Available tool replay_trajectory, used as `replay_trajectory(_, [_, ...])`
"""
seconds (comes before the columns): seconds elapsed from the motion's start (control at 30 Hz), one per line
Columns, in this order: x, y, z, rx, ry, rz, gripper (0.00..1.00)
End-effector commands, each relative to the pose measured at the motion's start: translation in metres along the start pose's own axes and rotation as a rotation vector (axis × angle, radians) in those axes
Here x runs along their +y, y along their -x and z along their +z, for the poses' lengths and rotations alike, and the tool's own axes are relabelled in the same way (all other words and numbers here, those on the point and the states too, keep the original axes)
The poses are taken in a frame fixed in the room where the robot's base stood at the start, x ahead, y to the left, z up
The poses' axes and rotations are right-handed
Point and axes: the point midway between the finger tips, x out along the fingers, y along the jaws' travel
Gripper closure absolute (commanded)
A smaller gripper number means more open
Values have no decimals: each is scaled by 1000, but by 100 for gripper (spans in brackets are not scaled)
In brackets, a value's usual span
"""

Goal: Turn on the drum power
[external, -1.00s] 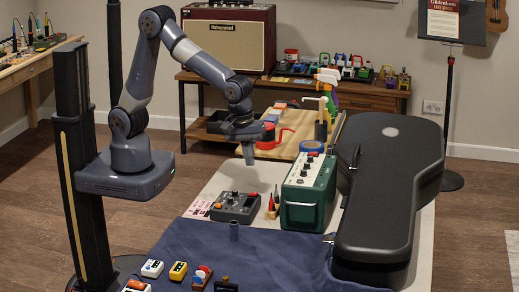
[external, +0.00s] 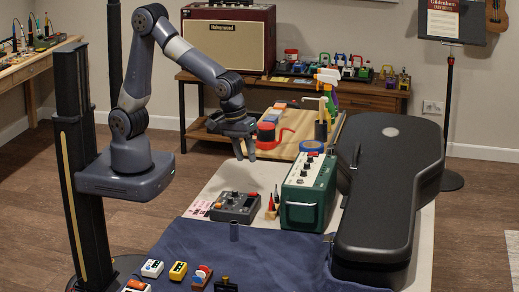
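A dark grey box with knobs and a small red part on top, which looks like the drum machine (external: 236,207), lies on the pale table, just behind the blue cloth. Its power switch is too small to make out. My gripper (external: 245,158) hangs above and behind the box, pointing down. Its two fingers show apart with nothing between them. It does not touch the box.
A green box with a handle (external: 305,194) stands to the right of the drum machine, with small red-tipped items (external: 272,205) between them. A black guitar case (external: 385,190) fills the right side. A dark cylinder (external: 234,232) stands in front on the blue cloth (external: 265,262).

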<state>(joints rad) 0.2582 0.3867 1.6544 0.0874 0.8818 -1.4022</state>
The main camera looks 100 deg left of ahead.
Motion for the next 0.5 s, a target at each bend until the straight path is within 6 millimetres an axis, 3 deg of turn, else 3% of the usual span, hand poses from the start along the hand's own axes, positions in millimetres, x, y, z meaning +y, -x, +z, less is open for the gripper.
replay_trajectory(0.3, [-17, 0, 9, 82, -720, 76, 64])
replay_trajectory(0.5, [-24, 1, 12, 128, -1010, 95, 64])
